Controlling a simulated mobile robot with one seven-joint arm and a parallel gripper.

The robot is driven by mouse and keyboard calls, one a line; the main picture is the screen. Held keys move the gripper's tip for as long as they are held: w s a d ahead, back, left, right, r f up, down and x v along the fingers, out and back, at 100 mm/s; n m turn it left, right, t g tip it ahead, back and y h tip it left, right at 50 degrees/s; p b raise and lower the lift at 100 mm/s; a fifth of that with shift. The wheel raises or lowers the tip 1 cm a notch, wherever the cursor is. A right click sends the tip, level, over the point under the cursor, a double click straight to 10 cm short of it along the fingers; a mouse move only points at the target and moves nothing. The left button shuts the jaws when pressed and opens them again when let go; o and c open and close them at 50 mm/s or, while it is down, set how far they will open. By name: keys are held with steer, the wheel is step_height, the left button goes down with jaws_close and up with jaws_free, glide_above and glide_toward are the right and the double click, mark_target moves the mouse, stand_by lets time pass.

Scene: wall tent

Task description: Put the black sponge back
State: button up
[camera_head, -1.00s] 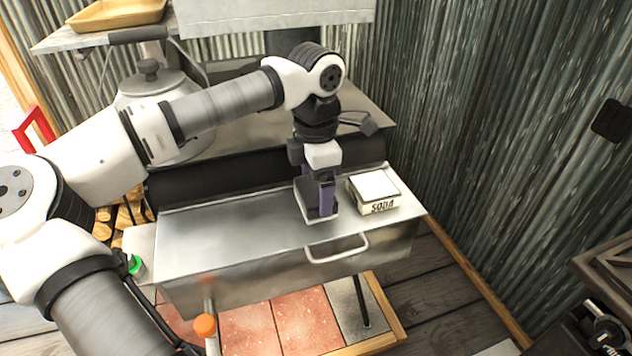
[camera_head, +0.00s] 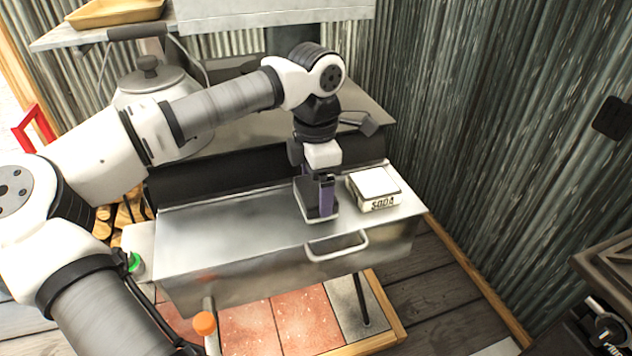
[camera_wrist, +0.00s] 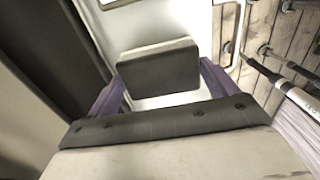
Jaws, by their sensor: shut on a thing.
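The black sponge (camera_wrist: 158,72) shows in the wrist view as a dark block with a paler upper edge, between the two purple fingers. My gripper (camera_wrist: 160,82) is shut on it. In the head view my gripper (camera_head: 322,190) points straight down over the right part of the metal chest lid (camera_head: 230,232). The sponge (camera_head: 307,201) is partly hidden there behind the near finger. A pale edge shows at its foot, at or just above the lid; I cannot tell whether it touches.
A white SODA box (camera_head: 374,187) stands on the lid close to the right of my gripper. The chest has a front handle (camera_head: 337,247). A kettle (camera_head: 150,85) stands behind on the left. The lid's left part is clear. A corrugated wall rises at right.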

steer(key=shift+f+b, duration=0.45)
steer(key=shift+f, duration=0.15)
stand_by(1.1)
steer(key=o, duration=0.9)
steer(key=shift+r, duration=0.15)
step_height(320, 180, up, 14)
steer(key=shift+f+p, duration=0.2)
steer(key=shift+p, duration=0.85)
